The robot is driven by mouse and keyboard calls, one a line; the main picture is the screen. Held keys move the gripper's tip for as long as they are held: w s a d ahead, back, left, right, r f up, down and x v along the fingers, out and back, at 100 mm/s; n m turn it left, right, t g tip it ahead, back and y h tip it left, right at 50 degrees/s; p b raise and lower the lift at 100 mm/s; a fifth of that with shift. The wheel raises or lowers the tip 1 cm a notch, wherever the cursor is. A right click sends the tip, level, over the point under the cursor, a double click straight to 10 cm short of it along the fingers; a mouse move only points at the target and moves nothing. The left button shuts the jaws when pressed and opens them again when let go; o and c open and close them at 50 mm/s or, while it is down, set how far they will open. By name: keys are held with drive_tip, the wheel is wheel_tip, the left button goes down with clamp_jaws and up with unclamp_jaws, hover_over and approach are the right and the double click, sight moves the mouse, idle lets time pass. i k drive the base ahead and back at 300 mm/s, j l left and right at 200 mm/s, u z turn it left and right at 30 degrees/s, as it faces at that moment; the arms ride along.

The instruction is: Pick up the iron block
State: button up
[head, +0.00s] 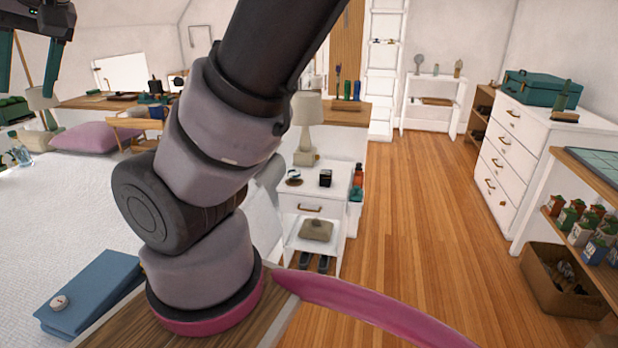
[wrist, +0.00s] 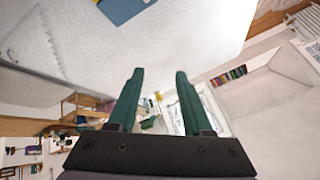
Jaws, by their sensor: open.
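A small dark block (head: 326,178), which looks like the iron block, sits on top of the white nightstand (head: 298,197), in front of a beige lamp. It is too small to make out its material. My gripper (head: 34,76) is at the upper left of the head view, raised over the bed side and far from the block. In the wrist view my gripper (wrist: 160,74) has its two green fingers apart with nothing between them. I cannot make out the block in the wrist view.
A lamp (head: 306,125), a small round dark item (head: 294,177) and an orange-brown bottle (head: 358,174) are near the block. The bed (head: 75,210) fills the left, with a blue folder (head: 92,290) on it. Wooden floor (head: 420,220) is clear right of the nightstand.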

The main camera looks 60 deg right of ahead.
sight(326, 176)
drive_tip(key=z, duration=1.2)
drive_tip(key=j+z, duration=0.2)
drive_tip(key=z, duration=0.9)
drive_tip(key=k+l, duration=0.15)
drive_tip(key=k, duration=0.25)
drive_tip(key=k+l+u, duration=0.1)
drive_tip(key=u, duration=0.15)
drive_tip(key=k+u, duration=0.25)
drive_tip(key=i+l+u, duration=0.1)
drive_tip(key=u, duration=0.3)
drive_tip(key=i+l+u, duration=0.1)
drive_tip(key=u, duration=0.35)
drive_tip(key=l+u, duration=0.2)
drive_tip(key=u, duration=0.2)
drive_tip(key=l+u, duration=0.2)
drive_tip(key=u, duration=0.2)
drive_tip(key=l, duration=0.45)
drive_tip(key=l+z, duration=0.1)
drive_tip(key=z, duration=0.3)
drive_tip(key=i+l+z, duration=0.1)
drive_tip(key=z, duration=0.3)
drive_tip(key=i+l+z, duration=0.7)
drive_tip(key=i+z, duration=0.15)
drive_tip(key=i, duration=0.1)
